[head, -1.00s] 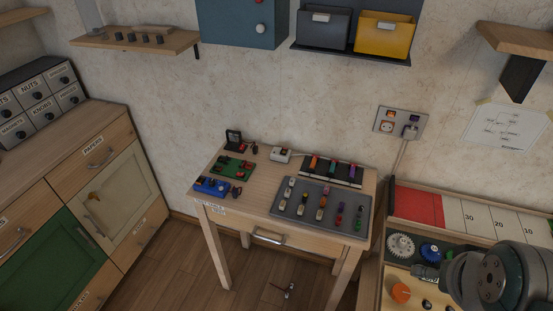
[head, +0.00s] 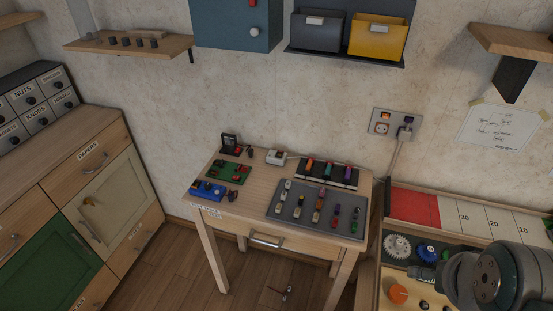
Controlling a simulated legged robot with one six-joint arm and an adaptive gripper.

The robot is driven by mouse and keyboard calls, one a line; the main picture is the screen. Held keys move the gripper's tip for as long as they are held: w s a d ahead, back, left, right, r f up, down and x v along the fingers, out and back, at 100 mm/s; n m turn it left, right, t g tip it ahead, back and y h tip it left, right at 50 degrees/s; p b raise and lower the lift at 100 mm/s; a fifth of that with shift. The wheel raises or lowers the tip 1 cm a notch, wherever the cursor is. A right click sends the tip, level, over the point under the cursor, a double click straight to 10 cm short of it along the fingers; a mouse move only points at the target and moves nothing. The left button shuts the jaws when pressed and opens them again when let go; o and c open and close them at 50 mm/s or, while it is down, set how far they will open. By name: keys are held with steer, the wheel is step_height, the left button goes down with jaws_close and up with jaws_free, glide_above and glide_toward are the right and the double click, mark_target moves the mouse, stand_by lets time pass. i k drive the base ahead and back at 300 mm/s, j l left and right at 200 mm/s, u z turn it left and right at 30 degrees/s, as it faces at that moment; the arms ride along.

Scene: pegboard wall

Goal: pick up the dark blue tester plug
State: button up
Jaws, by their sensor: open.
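A grey tray (head: 274,209) on the small wooden table holds several small plugs in rows, among them a purple one (head: 336,212) and a green one (head: 355,214). They are too small for me to tell which one is the dark blue tester plug. My gripper (head: 424,272) is at the lower right, mostly hidden behind my dark wrist. It is open, over the workbench right of the table and apart from the tray. I see nothing held in it.
The table (head: 259,184) also carries a blue board (head: 208,190), a green board (head: 230,173) and a black rack (head: 345,179) of coloured pieces. A wall socket panel (head: 396,123) with a plugged cable is behind. The workbench holds a gear (head: 397,246) and an orange knob (head: 398,293).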

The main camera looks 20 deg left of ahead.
mark_target(230, 197)
steer(key=k+j, duration=0.25)
steer(key=j, duration=0.15)
steer(key=k+j, duration=0.2)
steer(key=j, duration=0.25)
steer(key=i+j, duration=0.1)
steer(key=j, duration=0.45)
steer(key=i+j, duration=0.1)
steer(key=j, duration=0.45)
steer(key=i+j, duration=0.5)
steer(key=i, duration=0.2)
